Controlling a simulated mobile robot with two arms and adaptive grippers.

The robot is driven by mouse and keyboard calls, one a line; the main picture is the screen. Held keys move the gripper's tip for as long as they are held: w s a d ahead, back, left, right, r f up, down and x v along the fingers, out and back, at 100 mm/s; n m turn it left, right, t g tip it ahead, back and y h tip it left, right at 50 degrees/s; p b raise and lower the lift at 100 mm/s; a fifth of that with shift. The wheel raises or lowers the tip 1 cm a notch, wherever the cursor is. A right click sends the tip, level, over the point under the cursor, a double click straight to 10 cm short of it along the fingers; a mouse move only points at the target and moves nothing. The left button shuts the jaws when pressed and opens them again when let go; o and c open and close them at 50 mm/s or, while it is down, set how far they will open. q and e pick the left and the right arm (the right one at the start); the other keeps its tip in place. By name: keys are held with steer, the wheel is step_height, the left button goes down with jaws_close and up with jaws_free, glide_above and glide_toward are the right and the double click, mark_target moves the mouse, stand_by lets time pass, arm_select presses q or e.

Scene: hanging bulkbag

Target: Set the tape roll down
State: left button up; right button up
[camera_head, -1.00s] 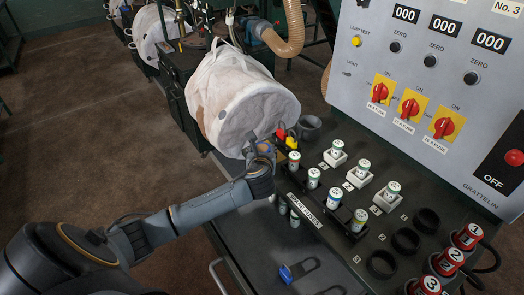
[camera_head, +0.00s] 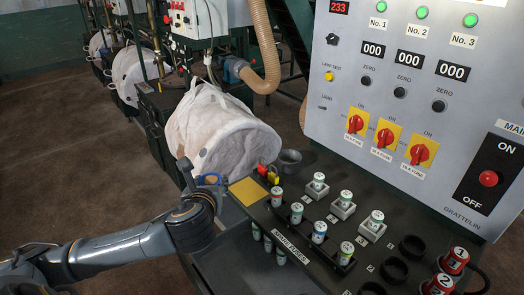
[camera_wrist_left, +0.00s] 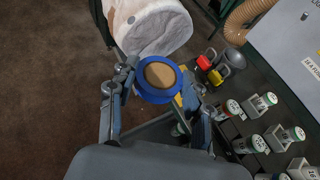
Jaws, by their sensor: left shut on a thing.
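The tape roll is a blue ring with a tan middle (camera_wrist_left: 141,86) in the left wrist view. In the head view only a part of its blue rim (camera_head: 208,175) shows beyond my wrist. My left gripper (camera_head: 202,178) is shut on the roll, which sits between its two fingers (camera_wrist_left: 160,88) in the wrist view. The gripper is beside the white bulk bag (camera_head: 222,130), left of the console desk's edge. I cannot tell how high the roll is held or whether it touches anything. My right gripper is not in view.
A bare yellow square (camera_head: 248,191) lies on the desk, right of the gripper. Red and yellow padlocks (camera_head: 269,173), a grey cup (camera_head: 289,161) and a rack of fuses (camera_head: 318,236) stand further right. The upright control panel (camera_head: 420,110) rises behind.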

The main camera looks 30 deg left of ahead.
arm_select(q)
steer(key=shift+s+d, duration=0.1)
steer(key=shift+s, duration=0.1)
steer(key=s+d+f+m+t+h, duration=0.1)
steer(key=d+m+h, duration=0.5)
steer(key=d, duration=1.2)
steer(key=shift+s+d+f+t+h, duration=0.15)
steer(key=shift+d+f+t+h, duration=0.1)
steer(key=shift+f+t+h, duration=0.25)
